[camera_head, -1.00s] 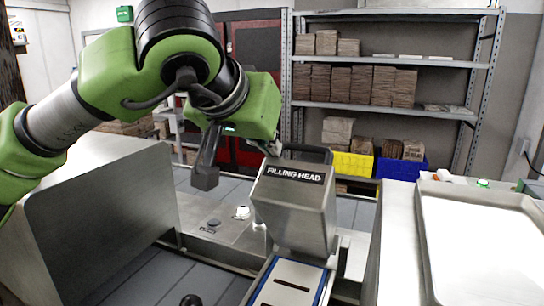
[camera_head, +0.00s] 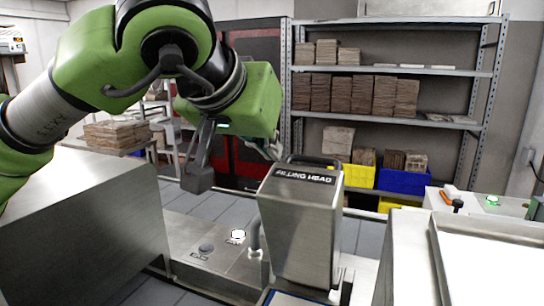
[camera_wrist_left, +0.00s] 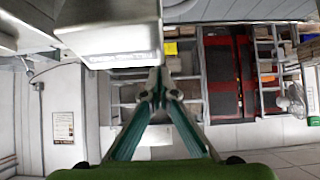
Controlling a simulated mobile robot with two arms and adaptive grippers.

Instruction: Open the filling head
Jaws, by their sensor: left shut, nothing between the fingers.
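The filling head (camera_head: 302,225) is a grey metal box with a black label strip reading "FILLING HEAD" (camera_head: 305,176) near its top. A dark bar handle (camera_head: 318,160) runs along its top back edge. A grey hose stands at its left side. My left gripper (camera_head: 275,153) is at the upper left corner of the head, close to the handle's left end; I cannot tell if they touch. In the left wrist view its fingers (camera_wrist_left: 156,92) are together and empty, with the metal head (camera_wrist_left: 110,28) at the upper left. My right gripper is not in view.
A panel with a lit white button (camera_head: 238,236) and a dark button lies left of the head. A metal housing (camera_head: 80,215) stands at the left and a pale tray (camera_head: 490,255) at the right. A shelf with brown stacks and yellow and blue bins stands behind.

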